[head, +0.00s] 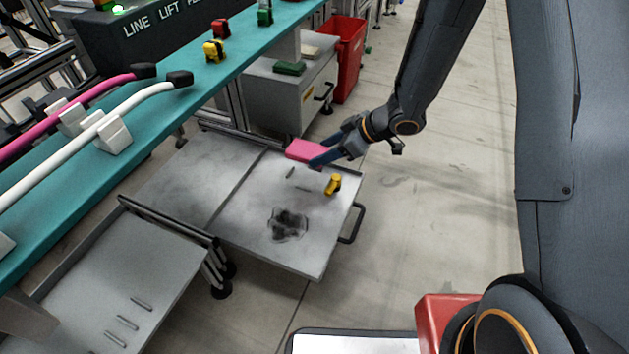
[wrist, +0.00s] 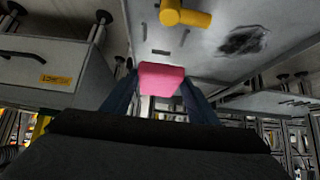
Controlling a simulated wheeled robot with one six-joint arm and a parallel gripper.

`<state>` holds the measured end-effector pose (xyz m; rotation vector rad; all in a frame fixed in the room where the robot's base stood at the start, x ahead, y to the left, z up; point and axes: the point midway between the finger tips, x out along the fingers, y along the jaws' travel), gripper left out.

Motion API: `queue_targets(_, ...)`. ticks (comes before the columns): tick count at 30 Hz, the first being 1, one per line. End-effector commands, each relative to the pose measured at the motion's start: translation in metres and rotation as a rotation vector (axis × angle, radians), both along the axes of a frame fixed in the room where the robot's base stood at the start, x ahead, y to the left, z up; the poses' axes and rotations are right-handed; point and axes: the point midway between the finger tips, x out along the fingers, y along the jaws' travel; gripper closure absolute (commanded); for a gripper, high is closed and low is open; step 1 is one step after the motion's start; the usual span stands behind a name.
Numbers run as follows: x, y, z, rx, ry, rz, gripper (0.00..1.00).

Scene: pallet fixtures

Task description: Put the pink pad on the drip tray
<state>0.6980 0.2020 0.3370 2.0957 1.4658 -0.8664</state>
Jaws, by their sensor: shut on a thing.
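The pink pad (head: 303,150) is a small block held between the two blue fingers of my gripper (head: 322,155). In the wrist view the pink pad (wrist: 162,78) sits between the fingertips of my gripper (wrist: 160,88). The grey metal drip tray (head: 250,215) lies low beside the teal bench, with a dark stain on it and a black handle at its right. My gripper and the pad are over the tray's far edge; the exact gap to the surface cannot be told. The tray also shows in the wrist view (wrist: 215,65).
A yellow fitting (head: 333,184) stands on the tray near my gripper, close to thin dark slots. The stain (head: 287,224) lies nearer the front. A grey cabinet (head: 285,90) with a green pad (head: 289,68) and a red bin (head: 347,60) stand behind. Floor at right is clear.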

Motion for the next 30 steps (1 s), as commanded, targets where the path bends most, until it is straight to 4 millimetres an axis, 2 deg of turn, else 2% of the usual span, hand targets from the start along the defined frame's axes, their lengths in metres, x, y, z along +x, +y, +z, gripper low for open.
queue_targets(10, 0.000, 0.000, -0.056, 0.001, 0.003, 0.000, 0.71)
queue_targets(16, 0.000, 0.000, -0.068, 0.000, 0.001, 0.000, 0.71)
queue_targets(23, 0.000, 0.000, -0.096, 0.000, 0.001, 0.000, 0.71)
queue_targets(30, 0.000, 0.000, -0.096, 0.000, 0.000, 0.000, 0.71)
